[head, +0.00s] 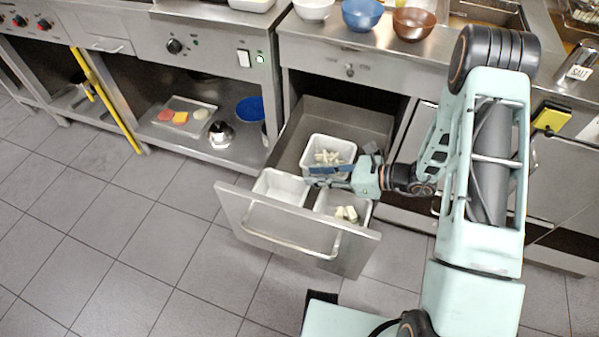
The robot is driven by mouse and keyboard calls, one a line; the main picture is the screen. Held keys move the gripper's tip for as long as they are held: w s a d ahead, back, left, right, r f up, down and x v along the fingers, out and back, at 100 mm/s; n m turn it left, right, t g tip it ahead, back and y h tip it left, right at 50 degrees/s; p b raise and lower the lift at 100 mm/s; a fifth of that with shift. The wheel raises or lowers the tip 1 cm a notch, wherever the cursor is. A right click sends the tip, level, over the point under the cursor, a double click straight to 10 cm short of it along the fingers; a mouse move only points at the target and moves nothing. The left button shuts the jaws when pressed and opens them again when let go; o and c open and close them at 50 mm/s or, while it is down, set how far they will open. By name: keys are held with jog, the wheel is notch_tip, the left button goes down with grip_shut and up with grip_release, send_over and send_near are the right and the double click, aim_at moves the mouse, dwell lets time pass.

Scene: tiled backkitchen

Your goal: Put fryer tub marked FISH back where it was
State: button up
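An open steel drawer (270,222) holds three white tubs. The back tub (316,142) contains pale stick-shaped pieces. The front right tub (331,209) contains a few pale chunks. The front left tub (281,186) shows a bare inside where I can see it. No FISH marking is readable, so I cannot tell which tub carries it. My gripper (312,177) reaches in from the right, over the place where the tubs meet. Its fingers cover the back tub's near side. I cannot tell whether they touch or grip a rim.
Bowls (362,14) stand on the counter above the drawer. A low shelf to the left holds a tray (203,123) and a blue container (250,108). A yellow pole (112,105) leans at the left. The tiled floor in front is clear.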

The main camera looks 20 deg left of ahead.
jog(key=v, duration=0.4)
jog(key=shift+r, duration=0.1)
dwell(0.4)
